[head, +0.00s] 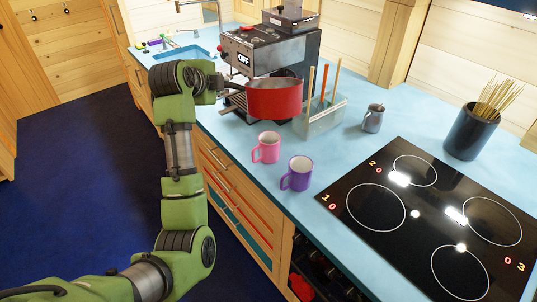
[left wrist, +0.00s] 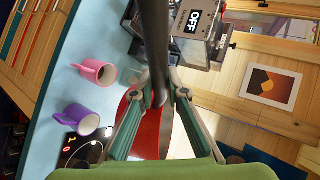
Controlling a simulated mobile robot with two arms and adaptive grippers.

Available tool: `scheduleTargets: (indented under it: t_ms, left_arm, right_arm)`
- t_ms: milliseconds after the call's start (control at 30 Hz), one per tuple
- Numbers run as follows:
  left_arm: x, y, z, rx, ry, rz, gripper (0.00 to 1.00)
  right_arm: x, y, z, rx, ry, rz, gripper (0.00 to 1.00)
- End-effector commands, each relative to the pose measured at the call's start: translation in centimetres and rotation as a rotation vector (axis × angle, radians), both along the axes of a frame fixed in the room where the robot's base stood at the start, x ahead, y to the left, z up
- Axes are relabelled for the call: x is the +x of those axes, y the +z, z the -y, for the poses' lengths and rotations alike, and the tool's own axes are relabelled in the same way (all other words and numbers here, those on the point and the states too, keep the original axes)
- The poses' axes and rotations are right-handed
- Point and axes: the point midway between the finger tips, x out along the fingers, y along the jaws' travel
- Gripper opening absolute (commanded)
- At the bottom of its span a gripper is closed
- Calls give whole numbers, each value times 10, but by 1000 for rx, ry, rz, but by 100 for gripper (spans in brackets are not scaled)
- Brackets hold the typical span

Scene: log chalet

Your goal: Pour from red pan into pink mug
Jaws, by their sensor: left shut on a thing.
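The red pan (head: 275,99) is in the middle of the head view, roughly level, in front of the coffee machine. My left gripper (head: 218,84) is shut on its handle, left of the pan body. In the left wrist view the fingers (left wrist: 160,97) close around the dark handle, and part of the red pan (left wrist: 148,135) shows behind them. The pink mug (head: 266,148) stands upright on the counter, nearer than the pan and apart from it; it also shows in the left wrist view (left wrist: 92,70). The pan's contents cannot be made out. My right gripper is not in view.
A purple mug (head: 297,174) stands close to the pink mug. A utensil caddy (head: 322,119) and a small metal jug (head: 373,119) are right of the pan. The coffee machine (head: 262,54) is behind it. The black hob (head: 437,226) fills the right; a dark pot (head: 470,136) stands beyond it.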

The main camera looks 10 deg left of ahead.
Motion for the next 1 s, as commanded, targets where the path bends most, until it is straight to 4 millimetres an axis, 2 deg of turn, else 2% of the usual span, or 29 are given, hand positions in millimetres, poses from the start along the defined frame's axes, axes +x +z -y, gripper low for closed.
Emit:
scheduleTargets:
  t_ms: [33, 500, 1000]
  left_arm:
    - [0, 1, -1, 10, 3, 41, 0]
    - [0, 14, -1, 110, 3, 263, 0]
    - [-1, 21, 0, 121, 2, 292, 0]
  right_arm:
    - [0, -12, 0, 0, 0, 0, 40]
    - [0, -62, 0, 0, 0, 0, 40]
    - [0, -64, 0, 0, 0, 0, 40]
